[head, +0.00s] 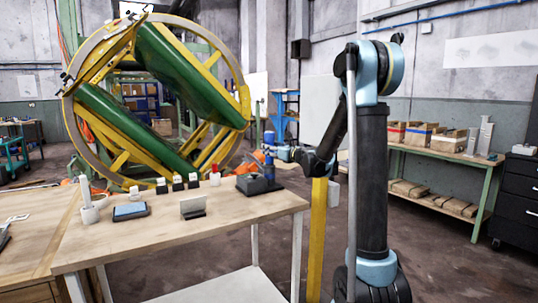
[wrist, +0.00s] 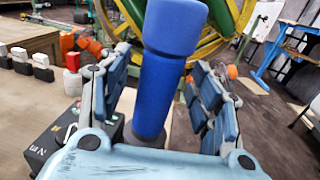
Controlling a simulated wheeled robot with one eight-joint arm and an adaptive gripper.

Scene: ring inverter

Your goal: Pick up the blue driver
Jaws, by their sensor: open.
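The blue driver (head: 268,141) stands upright in a black holder (head: 258,185) at the right end of the wooden table. In the wrist view the driver (wrist: 165,65) rises between the two fingers, its dark lower end going down behind the gripper's palm. My gripper (head: 277,152) reaches it from the right at handle height. My gripper (wrist: 160,75) is open, with blue-padded fingers on either side of the handle. A gap shows between the right finger and the handle; the left finger is nearer to it. The holder (wrist: 50,140) partly shows at lower left.
The wooden table (head: 130,240) also carries a red-capped bottle (head: 214,175), several small black-and-white blocks, a blue pad (head: 130,211), a card stand (head: 193,207) and a white cup (head: 89,212). A large yellow-and-green ring (head: 160,90) stands behind. A shelf (head: 450,160) is at right.

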